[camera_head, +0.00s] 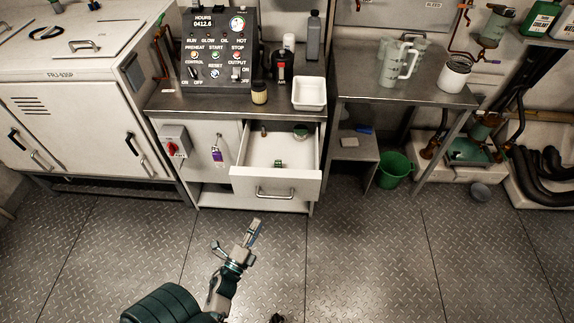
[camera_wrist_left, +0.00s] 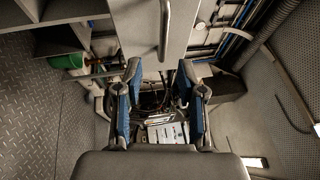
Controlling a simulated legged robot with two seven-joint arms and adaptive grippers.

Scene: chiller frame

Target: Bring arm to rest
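My left gripper (camera_head: 256,226) is in the lower middle of the head view, in front of the open drawer (camera_head: 247,187) and apart from its handle (camera_head: 262,194). In the left wrist view its two blue-padded fingers (camera_wrist_left: 160,100) stand well apart, with nothing held between them. The drawer handle also shows at the top of that view (camera_wrist_left: 165,30). My left arm (camera_head: 165,303) comes up from the bottom edge. My right gripper cannot be made out; a small dark shape at the bottom edge of the head view is too cut off to name.
The drawer is pulled out below a counter with a control panel (camera_head: 218,50) and a white tray (camera_head: 309,94). A white cabinet (camera_head: 70,105) stands left, a metal table (camera_head: 400,85) right. A green bucket (camera_head: 395,170) is on the floor. The foreground floor (camera_head: 400,260) is clear.

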